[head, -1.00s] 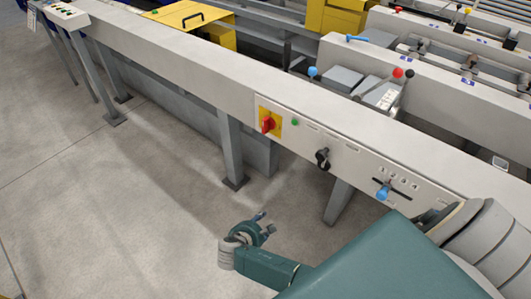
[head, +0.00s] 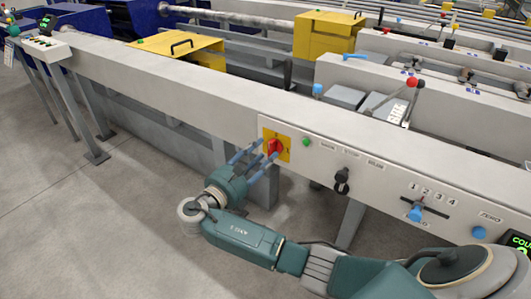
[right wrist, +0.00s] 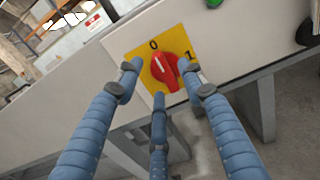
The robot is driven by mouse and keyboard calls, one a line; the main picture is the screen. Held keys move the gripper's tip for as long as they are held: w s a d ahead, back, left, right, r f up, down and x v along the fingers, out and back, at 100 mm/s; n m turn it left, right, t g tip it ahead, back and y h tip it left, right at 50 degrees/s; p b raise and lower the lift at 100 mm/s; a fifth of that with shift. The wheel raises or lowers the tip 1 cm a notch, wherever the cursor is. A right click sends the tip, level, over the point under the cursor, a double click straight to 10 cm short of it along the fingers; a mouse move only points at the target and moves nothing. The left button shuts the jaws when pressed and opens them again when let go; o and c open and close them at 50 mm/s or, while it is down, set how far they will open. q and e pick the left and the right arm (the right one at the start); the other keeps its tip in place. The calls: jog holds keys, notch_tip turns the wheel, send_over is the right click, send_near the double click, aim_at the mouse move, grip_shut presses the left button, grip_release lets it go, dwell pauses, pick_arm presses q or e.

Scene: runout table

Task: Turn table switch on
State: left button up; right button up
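The table switch is a red rotary knob (head: 274,147) on a yellow plate (head: 285,155), set in the grey front face of the long table (head: 185,85). In the right wrist view the knob (right wrist: 166,71) sits between marks 0 and 1, its pale line toward the 0 side. My right gripper (head: 258,158) is open at the switch, its blue fingers spread around the knob. In the right wrist view two fingertips flank the knob and a third is below it. I cannot tell if any finger touches it. My left gripper is not in view.
Right of the switch are a green button (head: 306,142), a black knob (head: 341,180), a blue-handled slider (head: 416,212) and a blue button (head: 479,233). A yellow cover (head: 180,50) stands behind the table. The floor (head: 110,220) in front is clear on the left.

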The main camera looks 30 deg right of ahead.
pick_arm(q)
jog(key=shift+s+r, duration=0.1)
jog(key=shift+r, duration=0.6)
pick_arm(e)
jog(key=shift+x, duration=1.1)
grip_shut()
